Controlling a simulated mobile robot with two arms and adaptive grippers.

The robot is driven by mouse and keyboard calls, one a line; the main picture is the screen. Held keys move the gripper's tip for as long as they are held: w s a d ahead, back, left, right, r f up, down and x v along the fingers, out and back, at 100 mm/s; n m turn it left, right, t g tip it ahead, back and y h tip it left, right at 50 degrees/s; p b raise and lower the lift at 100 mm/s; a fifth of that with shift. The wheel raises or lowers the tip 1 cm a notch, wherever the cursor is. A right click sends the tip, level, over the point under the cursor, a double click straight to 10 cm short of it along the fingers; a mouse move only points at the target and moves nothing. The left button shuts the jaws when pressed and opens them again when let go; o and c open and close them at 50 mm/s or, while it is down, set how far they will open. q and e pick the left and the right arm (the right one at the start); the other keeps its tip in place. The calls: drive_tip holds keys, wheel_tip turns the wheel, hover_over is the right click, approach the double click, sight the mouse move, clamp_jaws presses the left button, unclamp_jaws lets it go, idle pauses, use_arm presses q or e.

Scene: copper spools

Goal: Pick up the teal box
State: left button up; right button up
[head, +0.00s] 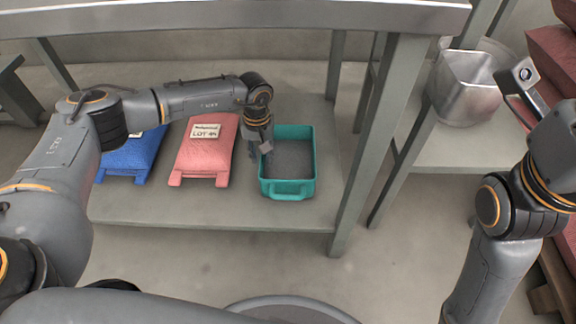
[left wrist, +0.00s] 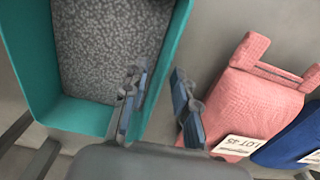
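The teal box (head: 289,188) sits on the lower shelf at its right end, holding grey speckled granular material. It has a handle at its front. In the left wrist view the box (left wrist: 28,75) fills the upper left. My left gripper (head: 260,155) is at the box's left wall, pointing down. In the left wrist view its fingers (left wrist: 160,108) are apart, one over the inside of the box and one outside, with the wall between them. I cannot tell whether either finger touches the wall. My right arm is at the right of the head view; its gripper fingers are not visible.
A pink bag (head: 205,150) labelled LOT 45 and a blue bag (head: 130,158) lie left of the box on the shelf (head: 215,210). A table top (head: 230,18) overhangs the shelf. A table leg (head: 372,150) stands right of the box. A metal container (head: 465,88) stands further right.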

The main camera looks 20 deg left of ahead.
use_arm(q)
clamp_jaws()
drive_tip(key=shift+r, duration=0.15)
